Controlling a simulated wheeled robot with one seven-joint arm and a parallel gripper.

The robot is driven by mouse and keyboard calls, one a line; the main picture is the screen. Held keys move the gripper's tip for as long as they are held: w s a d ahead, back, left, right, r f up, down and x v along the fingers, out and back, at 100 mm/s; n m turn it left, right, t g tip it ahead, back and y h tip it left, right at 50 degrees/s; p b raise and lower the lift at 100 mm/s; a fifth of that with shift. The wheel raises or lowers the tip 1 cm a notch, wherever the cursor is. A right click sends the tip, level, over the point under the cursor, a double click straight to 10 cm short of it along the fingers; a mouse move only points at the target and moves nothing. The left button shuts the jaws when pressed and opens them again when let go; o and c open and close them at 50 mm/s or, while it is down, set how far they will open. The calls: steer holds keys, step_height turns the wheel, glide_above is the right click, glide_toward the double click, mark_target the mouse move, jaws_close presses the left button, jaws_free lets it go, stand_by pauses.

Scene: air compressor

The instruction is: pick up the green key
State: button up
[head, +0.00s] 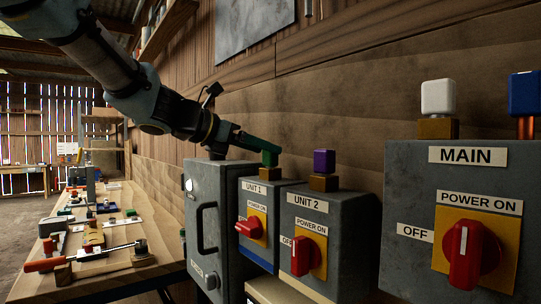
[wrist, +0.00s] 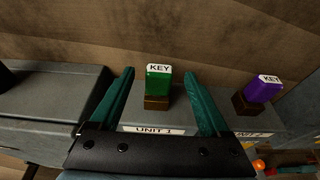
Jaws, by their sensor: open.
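The green key (wrist: 158,83) stands upright in a brown base on top of the UNIT 1 box (head: 268,190). Its top carries a KEY label in the wrist view. In the head view the green key (head: 269,159) shows beside my gripper (head: 262,147), partly overlapped by it. In the wrist view my gripper (wrist: 158,80) is open, with one teal finger on each side of the key. A gap shows between the key and each finger. I cannot tell exactly how deep the fingertips reach beside it.
A purple key (head: 324,162) stands on the UNIT 2 box (head: 318,218) to the right. White (head: 438,97) and blue (head: 524,92) keys stand on the MAIN box (head: 460,235). A wooden wall (head: 330,110) rises behind. A workbench (head: 100,266) with tools is at left.

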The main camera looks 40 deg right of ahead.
steer(key=x, duration=0.3)
steer(key=shift+w+d+p, duration=0.1)
steer(key=shift+p, duration=0.2)
jaws_close()
stand_by(0.3)
